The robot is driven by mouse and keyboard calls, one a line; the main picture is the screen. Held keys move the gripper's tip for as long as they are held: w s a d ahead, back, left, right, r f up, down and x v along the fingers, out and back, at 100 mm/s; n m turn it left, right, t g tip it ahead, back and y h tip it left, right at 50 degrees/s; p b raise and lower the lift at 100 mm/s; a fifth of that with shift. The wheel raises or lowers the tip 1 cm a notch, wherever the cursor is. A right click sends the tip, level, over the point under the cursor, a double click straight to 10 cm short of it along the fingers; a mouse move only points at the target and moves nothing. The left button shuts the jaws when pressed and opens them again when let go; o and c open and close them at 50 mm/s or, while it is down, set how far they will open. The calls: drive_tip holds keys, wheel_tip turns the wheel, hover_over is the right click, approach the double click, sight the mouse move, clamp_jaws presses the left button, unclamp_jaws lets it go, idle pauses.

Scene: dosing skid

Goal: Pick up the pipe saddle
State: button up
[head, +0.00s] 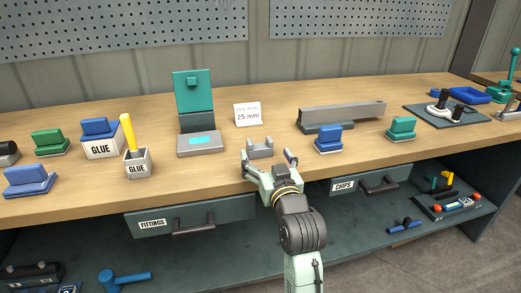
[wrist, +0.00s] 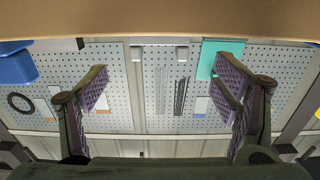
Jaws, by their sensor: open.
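The pipe saddle, a small light-grey U-shaped piece (head: 260,149), appears to be the one on the bench top near the front edge, in the middle of the head view. My gripper (head: 268,160) is open at the bench's front edge, just in front of the saddle, with its fingers spread to either side in the picture. The wrist view shows the two purple-padded fingers (wrist: 165,88) wide apart with nothing between them. I cannot make out the saddle in the wrist view.
A grey device with a green upright plate (head: 194,98) stands behind left, beside a "25 mm" card (head: 247,115). A long grey bar (head: 342,114) and a blue block (head: 328,140) are to the right. Drawers (head: 190,217) sit below the bench.

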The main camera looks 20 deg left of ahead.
sight(260, 148)
drive_tip(key=p+x, duration=0.1)
drive_tip(key=x, duration=0.3)
drive_tip(key=shift+w+r+p, duration=0.15)
drive_tip(key=shift+p, duration=0.15)
drive_tip(key=shift+w+a, duration=0.35)
drive_tip(key=shift+w, duration=0.1)
drive_tip(key=shift+c, duration=0.4)
drive_tip(key=c, duration=1.2)
drive_tip(key=shift+o, duration=0.2)
